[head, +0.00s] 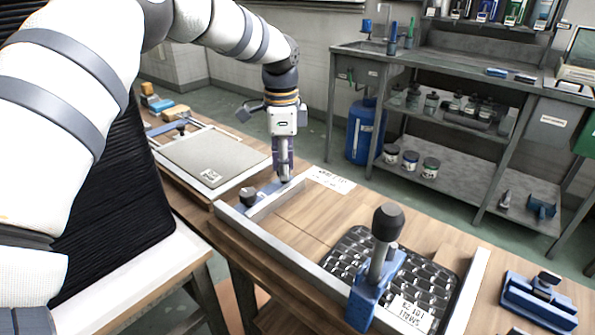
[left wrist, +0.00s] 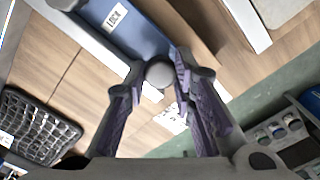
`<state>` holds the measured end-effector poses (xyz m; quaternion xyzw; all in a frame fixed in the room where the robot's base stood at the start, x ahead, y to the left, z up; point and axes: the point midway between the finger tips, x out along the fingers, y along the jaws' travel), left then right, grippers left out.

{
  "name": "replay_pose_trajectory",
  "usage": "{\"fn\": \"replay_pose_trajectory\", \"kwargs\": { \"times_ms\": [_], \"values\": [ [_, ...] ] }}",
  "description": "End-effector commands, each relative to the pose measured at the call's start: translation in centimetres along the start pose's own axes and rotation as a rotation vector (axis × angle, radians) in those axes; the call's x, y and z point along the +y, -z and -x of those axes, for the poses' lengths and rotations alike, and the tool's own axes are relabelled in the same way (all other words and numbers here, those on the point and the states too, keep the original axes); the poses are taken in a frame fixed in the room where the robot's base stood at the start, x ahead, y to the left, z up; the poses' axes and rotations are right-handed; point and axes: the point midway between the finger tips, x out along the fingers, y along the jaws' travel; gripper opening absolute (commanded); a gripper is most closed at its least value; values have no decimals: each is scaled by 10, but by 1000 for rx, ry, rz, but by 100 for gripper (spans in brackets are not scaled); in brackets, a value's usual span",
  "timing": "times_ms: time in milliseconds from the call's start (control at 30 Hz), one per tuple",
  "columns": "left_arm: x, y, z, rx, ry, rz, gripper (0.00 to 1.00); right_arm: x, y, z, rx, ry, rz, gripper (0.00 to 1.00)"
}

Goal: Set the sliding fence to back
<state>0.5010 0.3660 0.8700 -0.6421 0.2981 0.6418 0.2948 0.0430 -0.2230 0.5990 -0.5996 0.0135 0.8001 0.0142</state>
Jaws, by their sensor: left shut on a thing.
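The sliding fence (head: 276,202) is a pale bar with a blue strip, lying across the wooden board near its left end. A small dark knob (head: 249,195) stands at its near end. In the left wrist view a blue plate (left wrist: 140,34) carries a "LOCK" label. My left gripper (head: 284,178) points down at the fence's far end. In the left wrist view the gripper (left wrist: 158,85) has its purple-padded fingers around a round grey knob (left wrist: 159,74); its lower part is hidden. My right gripper is not in view.
A blue-based lever with a black knob (head: 387,222) stands on the front rail. A black mesh tray (head: 350,250) lies behind it. A grey panel (head: 215,155) lies to the left, a blue fixture (head: 538,302) to the right. A metal workbench (head: 450,75) stands behind.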

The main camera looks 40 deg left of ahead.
Motion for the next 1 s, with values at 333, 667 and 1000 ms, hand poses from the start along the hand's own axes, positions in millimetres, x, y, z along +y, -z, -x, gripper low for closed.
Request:
{"fn": "replay_pose_trajectory", "kwargs": {
  "times_ms": [333,667,1000],
  "values": [
    [-5,-4,2,-3,12,2,33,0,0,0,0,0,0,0],
    [-3,-3,1,-2,7,2,44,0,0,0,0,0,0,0],
    [-4,-3,74,-1,13,3,44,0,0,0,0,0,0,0]
  ]
}}
